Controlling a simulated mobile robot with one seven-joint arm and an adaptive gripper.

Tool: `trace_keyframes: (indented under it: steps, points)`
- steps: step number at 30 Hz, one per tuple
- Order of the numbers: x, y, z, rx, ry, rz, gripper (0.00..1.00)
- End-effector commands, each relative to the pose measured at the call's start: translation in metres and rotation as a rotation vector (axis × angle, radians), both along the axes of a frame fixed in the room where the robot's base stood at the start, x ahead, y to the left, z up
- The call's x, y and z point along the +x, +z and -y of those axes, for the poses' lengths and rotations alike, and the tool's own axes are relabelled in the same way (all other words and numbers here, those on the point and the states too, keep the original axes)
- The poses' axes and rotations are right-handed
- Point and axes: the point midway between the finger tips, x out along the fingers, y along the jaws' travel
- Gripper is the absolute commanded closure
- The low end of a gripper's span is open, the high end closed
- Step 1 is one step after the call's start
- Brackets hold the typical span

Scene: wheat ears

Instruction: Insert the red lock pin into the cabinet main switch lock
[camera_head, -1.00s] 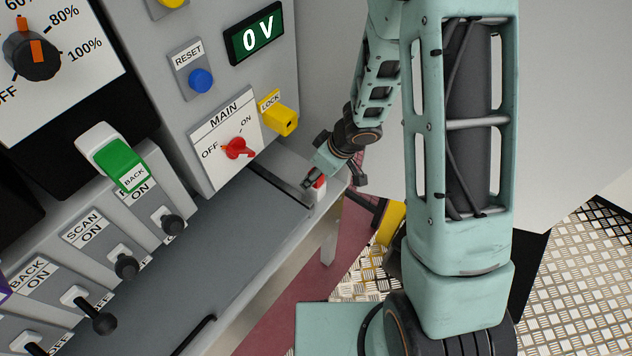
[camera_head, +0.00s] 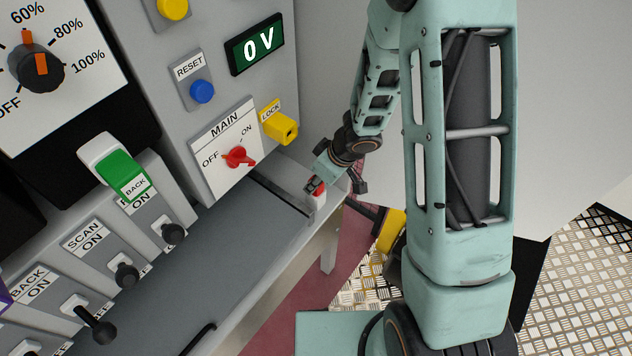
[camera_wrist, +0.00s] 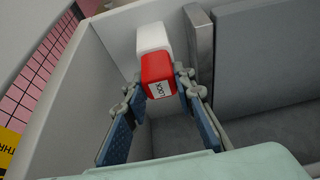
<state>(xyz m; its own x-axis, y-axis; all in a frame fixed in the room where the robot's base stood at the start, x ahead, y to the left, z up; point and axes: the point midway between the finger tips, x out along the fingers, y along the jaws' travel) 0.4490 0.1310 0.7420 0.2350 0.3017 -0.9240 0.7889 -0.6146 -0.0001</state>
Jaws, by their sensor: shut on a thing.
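The red lock pin (camera_wrist: 160,75) bears a LOCK label and sits in the corner of the grey desk tray in the wrist view. A white block (camera_wrist: 152,38) adjoins its far side; I cannot tell whether they are one piece. My gripper (camera_wrist: 161,88) is shut on the red pin, with one finger on each side. In the head view my gripper (camera_head: 315,186) is low at the desk's right end. The yellow main switch lock (camera_head: 281,125) projects from the cabinet panel up and left of my gripper. Its opening faces right and toward the camera.
The red MAIN switch knob (camera_head: 238,157) is left of the lock. A blue RESET button (camera_head: 202,91) and a 0 V display (camera_head: 254,44) are above. A green BACK tag (camera_head: 122,172) and several toggle switches are at left. The desk wall (camera_wrist: 80,75) stands close beside my gripper.

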Motion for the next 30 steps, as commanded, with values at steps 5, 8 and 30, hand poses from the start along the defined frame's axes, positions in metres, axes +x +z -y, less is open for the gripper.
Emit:
trace_keyframes:
  steps: [5,8,30]
  points:
    - [0.000,0.016,0.000,0.000,-0.001,0.001,1.00]
    - [0.000,0.028,0.000,0.000,0.000,0.001,1.00]
    - [0.000,0.148,0.000,0.000,0.000,0.001,1.00]
